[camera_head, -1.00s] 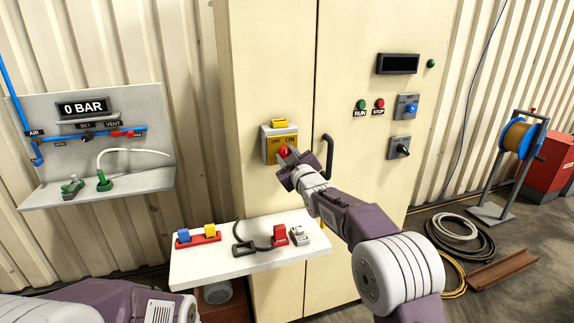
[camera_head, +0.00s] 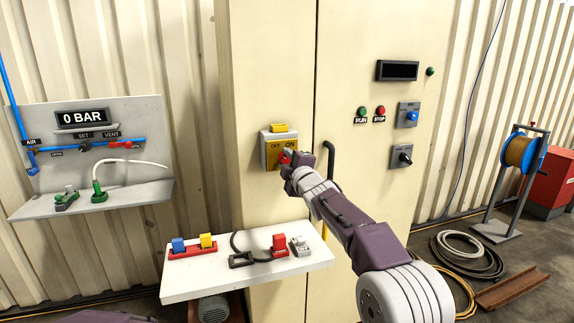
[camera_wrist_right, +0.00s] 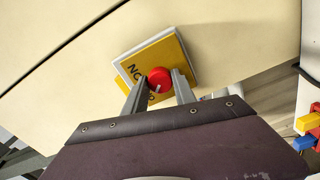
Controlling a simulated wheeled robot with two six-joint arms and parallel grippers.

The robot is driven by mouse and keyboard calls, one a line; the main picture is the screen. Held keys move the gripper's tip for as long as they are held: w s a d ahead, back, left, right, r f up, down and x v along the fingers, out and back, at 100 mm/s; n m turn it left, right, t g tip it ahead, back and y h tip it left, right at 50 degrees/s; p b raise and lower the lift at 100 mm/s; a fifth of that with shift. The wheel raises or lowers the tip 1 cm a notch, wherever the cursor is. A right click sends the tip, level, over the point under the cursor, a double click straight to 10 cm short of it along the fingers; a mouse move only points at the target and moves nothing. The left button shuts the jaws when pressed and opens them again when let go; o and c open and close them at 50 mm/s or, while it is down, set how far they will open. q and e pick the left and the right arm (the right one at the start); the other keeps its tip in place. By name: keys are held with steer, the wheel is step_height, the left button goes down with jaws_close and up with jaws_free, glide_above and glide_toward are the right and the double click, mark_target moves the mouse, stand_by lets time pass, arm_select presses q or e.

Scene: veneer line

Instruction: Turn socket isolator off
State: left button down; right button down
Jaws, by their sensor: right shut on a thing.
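The socket isolator (camera_head: 271,151) is a grey box with a yellow plate marked OFF and ON, fixed to the cream cabinet's left door. Its red knob (camera_wrist_right: 160,78) shows between my fingers in the right wrist view. My right gripper (camera_head: 288,158) is at the isolator, its fingers shut on the red knob. In the right wrist view the right gripper (camera_wrist_right: 159,92) has one finger on each side of the knob, and a light mark shows on the knob. The gripper partly hides the knob in the head view. My left gripper is not in view.
A white shelf (camera_head: 215,285) with coloured plugs and sockets juts out below the isolator. A black door handle (camera_head: 330,160) is just right of my gripper. The air panel (camera_head: 60,125) reads 0 BAR at left. Switches and RUN/STOP buttons sit further right.

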steer(key=shift+f+n, duration=0.1)
steer(key=shift+n, duration=0.3)
steer(key=c, duration=1)
jaws_free()
steer(key=shift+s+b, duration=0.2)
steer(key=shift+b, duration=0.2)
steer(key=b+v, duration=0.3)
steer(key=v, duration=0.1)
steer(key=shift+s+d+f, duration=0.1)
steer(key=shift+s+f, duration=0.05)
steer(key=shift+f, duration=0.05)
steer(key=b, duration=0.1)
glide_toward(286, 161)
steer(key=shift+r, duration=0.3)
